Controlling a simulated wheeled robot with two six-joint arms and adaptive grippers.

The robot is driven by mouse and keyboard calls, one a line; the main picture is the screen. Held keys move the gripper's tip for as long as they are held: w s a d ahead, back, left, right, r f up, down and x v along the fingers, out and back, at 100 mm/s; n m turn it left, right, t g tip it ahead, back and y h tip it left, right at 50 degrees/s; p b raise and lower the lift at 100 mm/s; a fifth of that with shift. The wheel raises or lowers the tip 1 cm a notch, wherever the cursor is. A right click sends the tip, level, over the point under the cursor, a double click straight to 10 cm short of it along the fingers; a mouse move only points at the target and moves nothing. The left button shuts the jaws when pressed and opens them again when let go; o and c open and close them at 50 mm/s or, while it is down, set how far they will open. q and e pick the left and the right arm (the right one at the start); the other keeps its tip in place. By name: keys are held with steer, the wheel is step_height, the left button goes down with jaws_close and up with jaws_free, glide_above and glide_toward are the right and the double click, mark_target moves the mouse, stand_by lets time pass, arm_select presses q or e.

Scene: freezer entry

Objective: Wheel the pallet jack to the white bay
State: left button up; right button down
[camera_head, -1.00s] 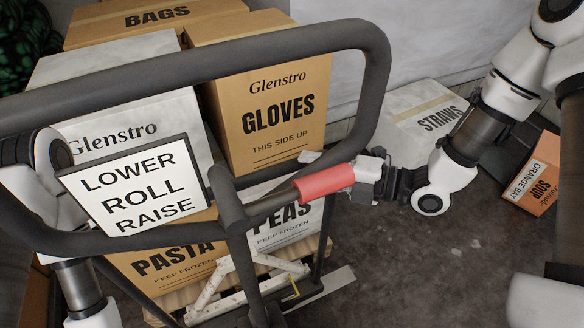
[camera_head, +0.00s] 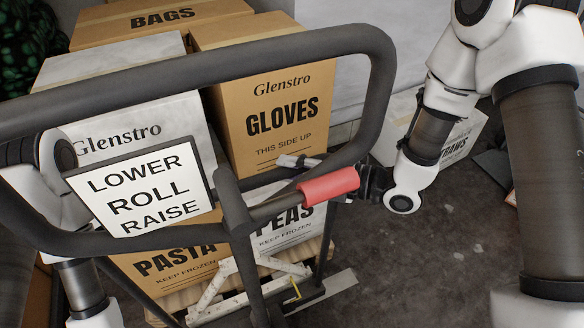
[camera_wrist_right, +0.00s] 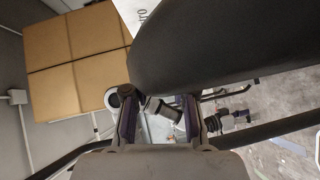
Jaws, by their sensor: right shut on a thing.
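The pallet jack's dark looped handle (camera_head: 300,47) fills the left and middle of the head view. It carries a sign (camera_head: 140,187) reading LOWER, ROLL, RAISE and a lever with a red grip (camera_head: 330,186). In the right wrist view the fingers (camera_wrist_right: 162,112) sit below the large black handle tube (camera_wrist_right: 220,50). My left arm shows at the left edge, its gripper hidden behind the sign and handle. I cannot make out the white bay.
Boxes load the pallet beyond the handle: GLOVES (camera_head: 282,125), BAGS (camera_head: 165,20), PASTA (camera_head: 172,262), PEAS (camera_head: 290,232) and a white Glenstro carton (camera_head: 115,95). A STRAWS box (camera_head: 462,138) stands at the right, partly behind my right arm. Bare dark floor (camera_head: 430,255) lies right of the jack.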

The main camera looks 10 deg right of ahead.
steer(key=w, duration=0.3)
steer(key=shift+w+a+r+b, duration=0.1)
steer(key=shift+w+a+b, duration=0.05)
steer(key=shift+a+b, duration=0.15)
steer(key=c, duration=1.3)
jaws_free()
steer(key=shift+w, duration=0.2)
steer(key=o, duration=0.4)
steer(key=shift+s, duration=0.1)
steer(key=shift+s+d, duration=0.1)
steer(key=shift+s, duration=0.2)
steer(key=shift+v, duration=6.05)
